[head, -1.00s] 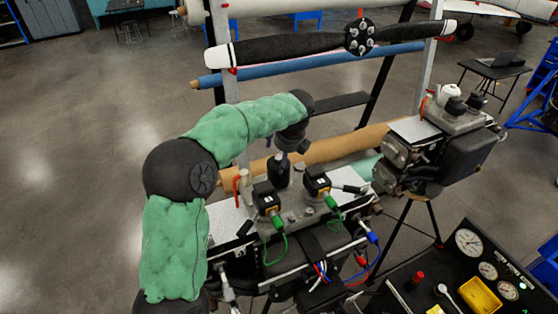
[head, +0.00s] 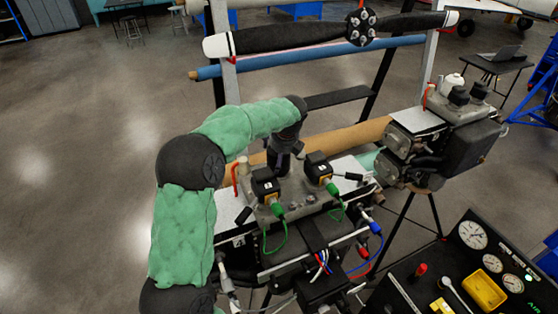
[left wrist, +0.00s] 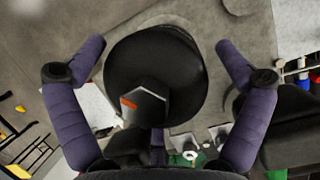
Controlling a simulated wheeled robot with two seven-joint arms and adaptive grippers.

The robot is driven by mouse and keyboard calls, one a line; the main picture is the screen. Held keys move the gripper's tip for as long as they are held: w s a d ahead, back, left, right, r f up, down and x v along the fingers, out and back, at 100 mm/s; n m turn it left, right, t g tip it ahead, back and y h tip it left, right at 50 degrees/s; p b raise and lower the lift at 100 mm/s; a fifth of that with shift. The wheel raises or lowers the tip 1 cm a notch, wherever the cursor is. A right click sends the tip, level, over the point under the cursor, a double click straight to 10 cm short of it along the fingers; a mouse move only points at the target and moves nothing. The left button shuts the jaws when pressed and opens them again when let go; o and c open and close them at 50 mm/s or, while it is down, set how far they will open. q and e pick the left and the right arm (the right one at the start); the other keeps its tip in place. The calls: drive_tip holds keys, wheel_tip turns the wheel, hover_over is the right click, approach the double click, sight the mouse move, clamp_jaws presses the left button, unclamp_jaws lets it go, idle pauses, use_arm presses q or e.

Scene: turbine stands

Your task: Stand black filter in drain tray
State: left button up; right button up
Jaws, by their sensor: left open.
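The black filter (left wrist: 155,60) shows in the left wrist view as a round black top with a small orange and grey mark. It stands on the grey engine housing. My left gripper (left wrist: 160,46) is open, with one purple finger on each side of the filter and visible gaps between. In the head view my left gripper (head: 284,150) points down over the back of the near engine and mostly hides the filter. I cannot identify a drain tray for certain. My right gripper is not in view.
The near engine (head: 300,205) carries black coils with green plugs close to my gripper. A second engine (head: 440,140) stands to the right. A propeller (head: 290,38) hangs on a rack behind. A yellow bin (head: 484,291) sits on the gauge panel at lower right.

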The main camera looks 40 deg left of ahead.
use_arm(q)
drive_tip(key=shift+p, duration=0.6)
idle(0.6)
drive_tip(key=shift+f, duration=0.1)
drive_tip(key=shift+s, duration=0.15)
drive_tip(key=c, duration=1.5)
